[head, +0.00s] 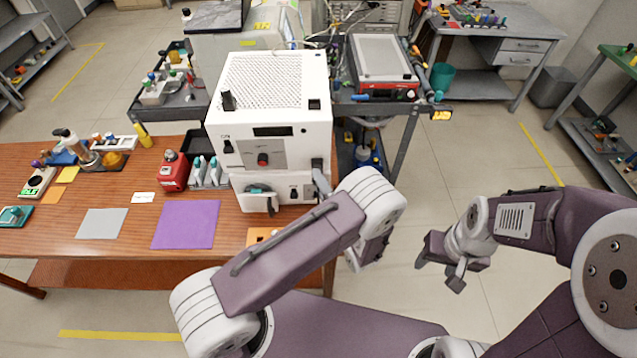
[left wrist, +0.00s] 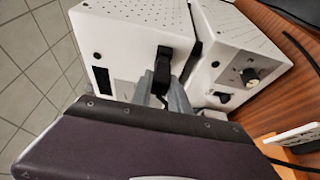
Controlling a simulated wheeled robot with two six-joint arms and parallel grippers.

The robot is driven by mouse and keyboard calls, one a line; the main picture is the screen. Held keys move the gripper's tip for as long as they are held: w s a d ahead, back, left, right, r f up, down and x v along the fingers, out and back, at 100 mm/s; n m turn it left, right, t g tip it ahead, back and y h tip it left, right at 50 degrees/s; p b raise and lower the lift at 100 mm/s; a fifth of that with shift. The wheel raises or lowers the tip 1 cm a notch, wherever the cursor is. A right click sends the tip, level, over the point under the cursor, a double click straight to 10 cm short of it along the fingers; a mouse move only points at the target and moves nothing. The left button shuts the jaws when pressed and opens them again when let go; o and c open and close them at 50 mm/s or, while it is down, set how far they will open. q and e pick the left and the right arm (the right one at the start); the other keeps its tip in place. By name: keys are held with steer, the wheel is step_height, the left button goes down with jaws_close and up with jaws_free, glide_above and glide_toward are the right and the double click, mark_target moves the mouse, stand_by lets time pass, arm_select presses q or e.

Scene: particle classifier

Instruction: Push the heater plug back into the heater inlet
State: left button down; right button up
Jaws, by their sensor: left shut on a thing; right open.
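A white box unit (head: 268,95) with a perforated top stands on the wooden table in the head view. The black heater plug (left wrist: 163,66) is against the unit's white face in the left wrist view. My left gripper (left wrist: 164,92) is shut on the plug. In the head view its fingers (head: 321,183) are at the unit's front right, by a dark part (head: 318,165). The inlet itself is hidden behind the plug, so I cannot tell how deep the plug sits. My right gripper (head: 441,270) is open and empty, away to the right over the floor.
A smaller white unit with a knob (left wrist: 250,78) adjoins in the left wrist view. A red device (head: 174,172) and a purple mat (head: 186,225) lie left of the unit. A grey cart (head: 400,107) stands behind right. Open floor lies around my right gripper.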

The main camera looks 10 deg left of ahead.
arm_select(q)
steer(key=shift+w+a, duration=0.25)
steer(key=shift+w, duration=0.6)
steer(key=c, duration=1.2)
jaws_free()
steer(key=shift+o, duration=0.2)
steer(key=shift+w, duration=0.1)
steer(key=b+v, duration=0.1)
steer(key=v, duration=0.8)
steer(key=shift+b, duration=0.4)
steer(key=shift+a, duration=0.1)
